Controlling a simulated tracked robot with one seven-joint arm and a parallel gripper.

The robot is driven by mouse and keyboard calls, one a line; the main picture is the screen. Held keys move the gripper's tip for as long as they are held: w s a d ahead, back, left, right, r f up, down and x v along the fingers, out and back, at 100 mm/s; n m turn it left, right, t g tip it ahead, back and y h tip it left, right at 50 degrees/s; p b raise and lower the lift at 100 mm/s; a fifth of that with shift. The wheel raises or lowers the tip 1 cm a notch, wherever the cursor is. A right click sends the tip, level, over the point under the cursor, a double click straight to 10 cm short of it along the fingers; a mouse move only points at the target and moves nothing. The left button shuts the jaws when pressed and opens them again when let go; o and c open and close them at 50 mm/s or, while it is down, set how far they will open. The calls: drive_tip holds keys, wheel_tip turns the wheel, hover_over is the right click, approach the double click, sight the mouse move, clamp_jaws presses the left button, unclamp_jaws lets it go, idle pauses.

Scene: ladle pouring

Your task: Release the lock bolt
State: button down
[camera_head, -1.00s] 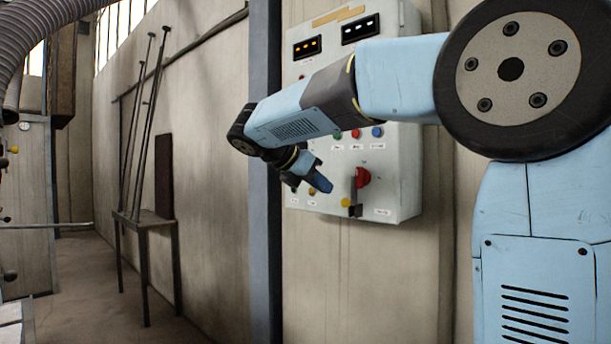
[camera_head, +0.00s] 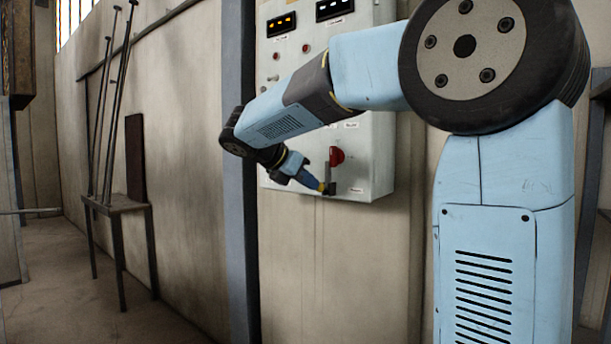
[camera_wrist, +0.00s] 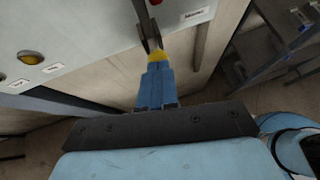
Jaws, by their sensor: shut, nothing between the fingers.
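The control box (camera_head: 365,170) on the wall bears a red knob (camera_head: 337,156) with a dark upright lever (camera_head: 326,172) beside it. A yellow knob (camera_head: 321,187), which looks like the lock bolt's end, sits at the lever's lower end. My gripper (camera_head: 313,183) is shut and empty, its blue fingers pointing at the yellow knob. In the wrist view the closed fingertips (camera_wrist: 157,67) meet the yellow knob (camera_wrist: 158,56), with the dark lever (camera_wrist: 151,34) just beyond. I cannot tell whether they press on it. The bolt's shaft is hidden.
Lit displays (camera_head: 281,25) are at the box's top. A blue-grey post (camera_head: 239,150) stands left of the box. A small table with long rods (camera_head: 118,205) stands farther left. The floor between is clear.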

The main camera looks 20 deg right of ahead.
wheel_tip(320, 180, down, 5)
drive_tip(key=shift+r, duration=0.15)
drive_tip(key=v, duration=1.4)
drive_tip(key=shift+d, duration=0.1)
